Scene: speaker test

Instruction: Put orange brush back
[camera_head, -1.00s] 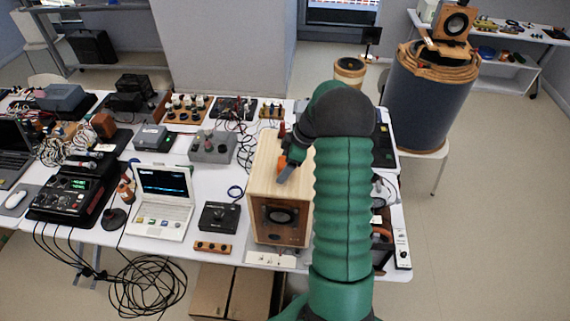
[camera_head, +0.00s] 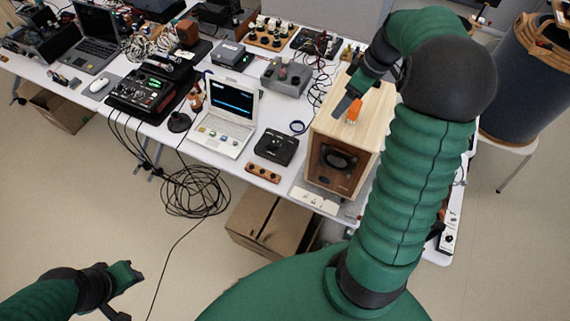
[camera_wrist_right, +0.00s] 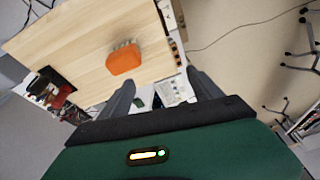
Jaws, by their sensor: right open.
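The orange brush (camera_head: 354,111) lies on the light wooden top of a speaker box (camera_head: 346,130). In the right wrist view the brush (camera_wrist_right: 124,60) shows its orange back, with short bristles along its upper edge. My right gripper (camera_head: 346,104) is over the speaker top, close to the brush. In the wrist view its two dark fingers (camera_wrist_right: 163,92) are spread apart with nothing between them, and the brush lies beyond the left finger. My left gripper (camera_head: 125,292) is low at the left, away from the table, with its jaws apart and empty.
A white table (camera_head: 228,155) carries a small white laptop (camera_head: 226,120), a black box (camera_head: 276,146), a grey box (camera_head: 285,76) and a mixer (camera_head: 150,92). Cardboard boxes (camera_head: 265,220) and coiled cables (camera_head: 195,190) are on the floor. My right arm hides the table's right part.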

